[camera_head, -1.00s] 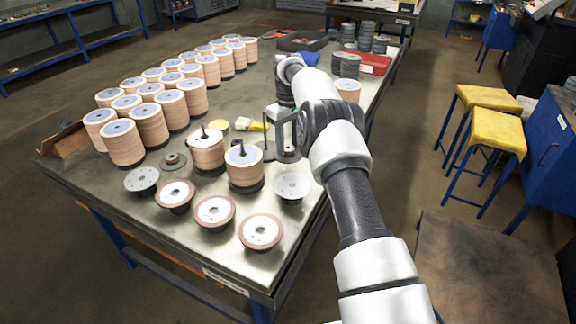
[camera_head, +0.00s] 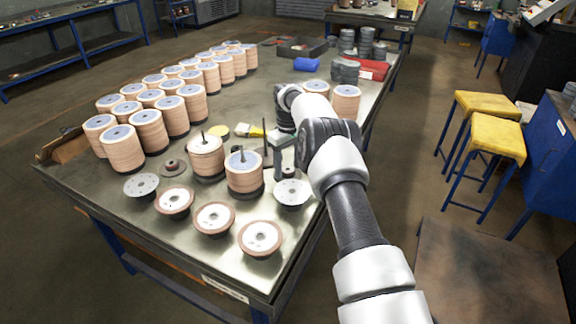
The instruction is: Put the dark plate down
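My gripper (camera_head: 277,163) hangs low over the right side of the metal table (camera_head: 150,222), behind the pale grey disc (camera_head: 292,193) and right of the stack with a spindle (camera_head: 244,172). It is small and seen partly from behind, so its opening does not show clearly. A small dark round piece (camera_head: 290,171) shows beside the gripper's lower end; I cannot tell whether it is held or resting on the table. Another dark round plate (camera_head: 173,166) lies flat on the table at the left, apart from the gripper.
Tan flap-disc stacks (camera_head: 123,147) fill the table's left and back. Several loose discs (camera_head: 214,217) lie along the front. A yellow brush (camera_head: 248,131) and a yellow round piece (camera_head: 219,132) lie behind the spindle stacks.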

